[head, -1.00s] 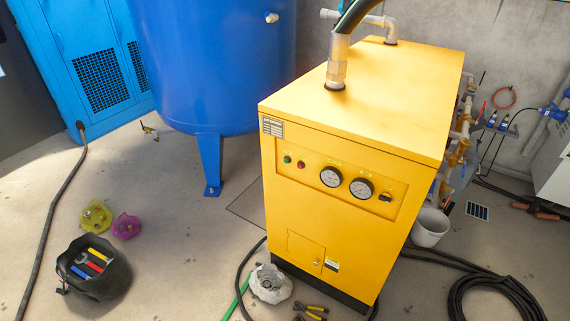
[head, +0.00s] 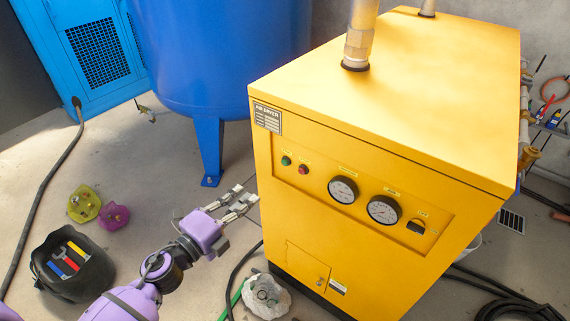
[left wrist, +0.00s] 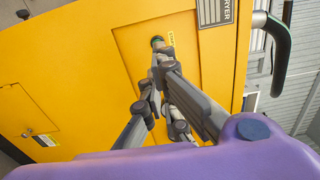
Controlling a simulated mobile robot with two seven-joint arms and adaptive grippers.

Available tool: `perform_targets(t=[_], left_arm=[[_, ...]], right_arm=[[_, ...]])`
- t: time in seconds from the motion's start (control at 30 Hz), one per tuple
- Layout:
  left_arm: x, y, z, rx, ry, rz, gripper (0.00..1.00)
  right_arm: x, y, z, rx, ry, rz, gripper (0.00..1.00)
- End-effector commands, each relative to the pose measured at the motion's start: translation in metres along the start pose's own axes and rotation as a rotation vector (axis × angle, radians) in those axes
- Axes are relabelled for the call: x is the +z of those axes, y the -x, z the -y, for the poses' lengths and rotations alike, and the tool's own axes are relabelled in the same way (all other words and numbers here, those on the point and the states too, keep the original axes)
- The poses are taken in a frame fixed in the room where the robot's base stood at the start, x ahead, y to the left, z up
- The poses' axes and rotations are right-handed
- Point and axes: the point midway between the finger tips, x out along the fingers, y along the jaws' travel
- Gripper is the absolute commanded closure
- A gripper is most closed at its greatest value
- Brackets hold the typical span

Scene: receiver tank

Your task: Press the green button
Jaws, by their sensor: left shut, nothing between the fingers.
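The green button (head: 286,160) sits at the left end of the recessed panel on the front of the yellow air dryer (head: 400,110). A red button (head: 303,170) is just right of it. My left gripper (head: 248,198) is shut and empty, in front of the dryer's left side, lower and left of the green button in the head view. In the left wrist view the green button (left wrist: 158,41) shows just past the fingertips (left wrist: 164,52), partly covered by them; I cannot tell whether they touch it. My right gripper is not in view.
Two gauges (head: 343,190) and a black switch (head: 416,227) share the panel. The blue tank (head: 220,60) stands behind left. A black tool bucket (head: 72,265) and a whitish bag (head: 265,297) are on the floor.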

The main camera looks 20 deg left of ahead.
Motion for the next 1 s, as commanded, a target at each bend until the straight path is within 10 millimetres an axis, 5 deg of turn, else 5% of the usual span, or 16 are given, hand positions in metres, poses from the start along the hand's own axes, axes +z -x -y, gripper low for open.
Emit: perform_targets(t=[0.2, 0.37, 1.0], left_arm=[[0.000, 0.000, 0.000, 0.000, 0.002, 0.001, 1.00], [0.000, -0.007, 0.000, -0.001, 0.003, 0.002, 1.00], [0.000, -0.124, 0.001, -0.001, 0.004, 0.002, 1.00]], right_arm=[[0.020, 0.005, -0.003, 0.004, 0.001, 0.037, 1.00], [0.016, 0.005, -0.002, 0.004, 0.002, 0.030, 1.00], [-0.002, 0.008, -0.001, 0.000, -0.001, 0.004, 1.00]])
